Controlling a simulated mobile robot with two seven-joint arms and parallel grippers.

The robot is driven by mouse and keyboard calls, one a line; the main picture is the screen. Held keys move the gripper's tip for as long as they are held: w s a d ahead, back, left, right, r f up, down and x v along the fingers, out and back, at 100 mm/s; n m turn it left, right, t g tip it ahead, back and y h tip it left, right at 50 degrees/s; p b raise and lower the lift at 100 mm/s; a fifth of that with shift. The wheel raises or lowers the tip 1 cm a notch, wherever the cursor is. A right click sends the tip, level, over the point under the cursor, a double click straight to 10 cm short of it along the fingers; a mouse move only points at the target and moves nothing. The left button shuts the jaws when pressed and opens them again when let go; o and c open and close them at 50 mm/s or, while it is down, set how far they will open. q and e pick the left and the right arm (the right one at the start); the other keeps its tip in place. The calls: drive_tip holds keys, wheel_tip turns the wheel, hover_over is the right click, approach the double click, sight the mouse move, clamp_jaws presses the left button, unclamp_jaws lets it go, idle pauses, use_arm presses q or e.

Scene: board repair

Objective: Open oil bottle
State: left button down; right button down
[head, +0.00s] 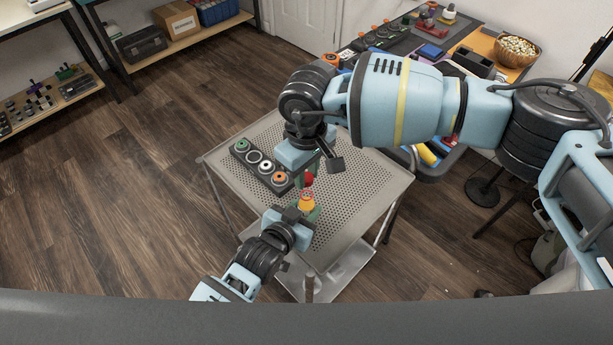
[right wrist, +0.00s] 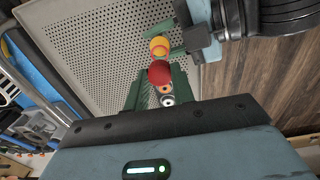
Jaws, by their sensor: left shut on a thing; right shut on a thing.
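The oil bottle (head: 306,202) is yellow-orange and stands over the perforated metal cart top (head: 355,185). My left gripper (head: 304,212) is shut around its body from the near side. A red cap (head: 308,179) is at the top end of the bottle, between the green fingers of my right gripper (head: 309,174). In the right wrist view, the red cap (right wrist: 159,73) is between the right fingers (right wrist: 160,90), and the yellow bottle (right wrist: 159,47) is behind it in the left gripper's green fingers. I cannot tell whether cap and bottle still touch.
A workbench with a wooden bowl (head: 515,50) is at the back right. Shelves (head: 50,108) stand at the left. The cart's right side is clear.

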sight(307, 175)
drive_tip(key=shift+r, duration=0.8)
use_arm(q)
drive_tip(key=c, duration=0.8)
unclamp_jaws()
drive_tip(key=shift+c, duration=0.2)
use_arm(e)
drive_tip(key=shift+w+r+p, duration=0.15)
drive_tip(key=shift+r+p, duration=0.2)
drive_tip(key=shift+r, duration=0.5)
use_arm(q)
drive_tip(key=v, duration=1.2)
use_arm(e)
drive_tip(key=shift+d, duration=0.1)
